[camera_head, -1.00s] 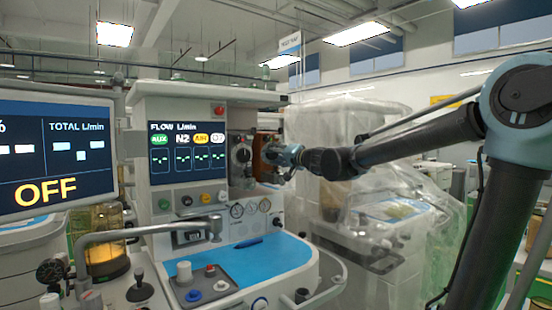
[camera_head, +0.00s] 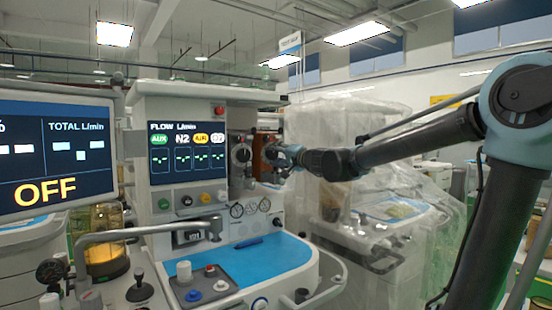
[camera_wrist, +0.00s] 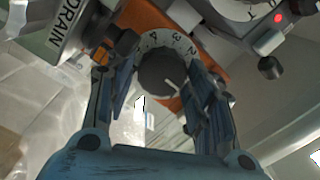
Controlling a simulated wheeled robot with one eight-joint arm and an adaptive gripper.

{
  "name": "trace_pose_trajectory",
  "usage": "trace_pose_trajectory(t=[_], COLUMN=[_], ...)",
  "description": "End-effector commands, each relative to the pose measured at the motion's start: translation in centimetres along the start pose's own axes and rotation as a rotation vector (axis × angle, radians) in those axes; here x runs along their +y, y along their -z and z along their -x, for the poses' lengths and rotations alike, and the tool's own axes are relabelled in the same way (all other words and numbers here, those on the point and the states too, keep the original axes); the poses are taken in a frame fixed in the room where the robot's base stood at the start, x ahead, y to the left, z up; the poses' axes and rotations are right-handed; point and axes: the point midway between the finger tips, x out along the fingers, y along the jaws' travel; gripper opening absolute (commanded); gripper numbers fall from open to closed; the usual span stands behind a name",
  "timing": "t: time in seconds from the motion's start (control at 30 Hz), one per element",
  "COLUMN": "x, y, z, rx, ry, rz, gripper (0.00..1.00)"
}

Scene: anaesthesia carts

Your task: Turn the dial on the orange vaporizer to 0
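The orange vaporizer (camera_head: 258,160) is on the anaesthesia machine, right of the flow screen. In the wrist view its orange face (camera_wrist: 147,18) is tilted. Its dark round dial (camera_wrist: 160,72) sits on a white ring with numbers, 2, 3 and 4 readable along the upper edge. A white pointer line on the dial points to the lower right, away from those numbers.
A grey knob unit (camera_head: 240,154) stands just left of the vaporizer. Round gauges (camera_head: 250,208) and a blue worktop (camera_head: 250,258) lie below. A plastic-covered machine (camera_head: 350,180) stands behind my arm. A block marked DRAIN (camera_wrist: 72,28) is close to the left finger.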

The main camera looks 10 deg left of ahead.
Motion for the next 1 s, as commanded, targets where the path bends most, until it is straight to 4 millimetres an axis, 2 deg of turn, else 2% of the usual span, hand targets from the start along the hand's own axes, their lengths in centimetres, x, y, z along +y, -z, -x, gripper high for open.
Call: trace_pose_trajectory(t=[0.07,0.47,0.67,1.0], x=[0.1,-0.1,0.0,0.1], y=[0.1,0.0,0.1,0.1], z=[0.1,0.2,1.7,5.6], rx=[0.004,-0.001,0.000,0.000], ry=[-0.002,0.001,0.000,-0.001], rz=[0.000,0.000,0.000,0.000], gripper=[0.65,0.65,0.65,0.65])
